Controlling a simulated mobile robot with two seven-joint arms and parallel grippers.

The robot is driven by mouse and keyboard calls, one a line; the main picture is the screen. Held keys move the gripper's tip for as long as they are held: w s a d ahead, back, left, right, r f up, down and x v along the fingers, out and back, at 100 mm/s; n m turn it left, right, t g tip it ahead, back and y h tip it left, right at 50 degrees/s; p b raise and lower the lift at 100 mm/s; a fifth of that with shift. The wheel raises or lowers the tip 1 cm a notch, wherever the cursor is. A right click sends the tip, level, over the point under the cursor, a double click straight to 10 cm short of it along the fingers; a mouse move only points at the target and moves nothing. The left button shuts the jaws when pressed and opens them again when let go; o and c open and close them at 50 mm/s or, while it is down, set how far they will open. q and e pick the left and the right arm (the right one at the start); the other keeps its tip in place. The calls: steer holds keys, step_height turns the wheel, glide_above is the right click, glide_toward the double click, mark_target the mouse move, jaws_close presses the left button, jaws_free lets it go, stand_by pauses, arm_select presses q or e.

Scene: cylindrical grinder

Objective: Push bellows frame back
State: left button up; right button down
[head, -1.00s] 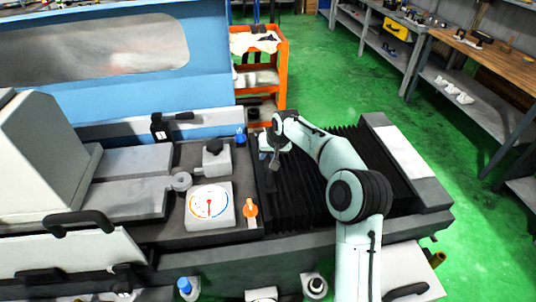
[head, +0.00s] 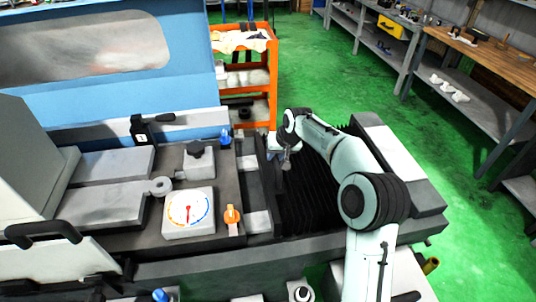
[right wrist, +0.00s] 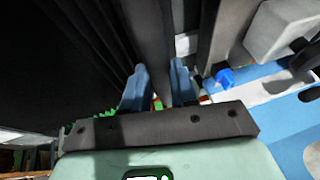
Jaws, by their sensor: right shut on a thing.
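The bellows frame (head: 268,188) is a dark upright bar at the left end of the black pleated bellows (head: 308,190). My right gripper (head: 284,158) is at the frame's far part in the head view. In the right wrist view its two blue fingers (right wrist: 160,85) stand on either side of the grey frame bar (right wrist: 152,40), shut on it. The fingertips are small and partly hidden in the head view. My left gripper is not in view.
Left of the frame stand a dial gauge box (head: 188,212), an orange knob (head: 232,215), a blue knob (head: 225,139) and a grey block (head: 198,163). An orange cart (head: 272,85) is behind.

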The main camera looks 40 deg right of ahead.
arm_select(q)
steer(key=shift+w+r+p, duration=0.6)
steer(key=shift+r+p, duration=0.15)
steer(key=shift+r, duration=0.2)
arm_select(e)
steer(key=s+d, duration=0.6)
steer(key=d, duration=0.5)
steer(key=shift+s+d, duration=0.2)
steer(key=shift+d, duration=0.05)
steer(key=c, duration=0.9)
jaws_free()
steer(key=shift+a, duration=0.1)
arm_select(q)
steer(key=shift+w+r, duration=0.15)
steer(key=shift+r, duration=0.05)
arm_select(e)
steer(key=v, duration=1.3)
steer(key=shift+a+r, duration=0.1)
steer(key=shift+r, duration=0.1)
steer(key=shift+f, duration=0.1)
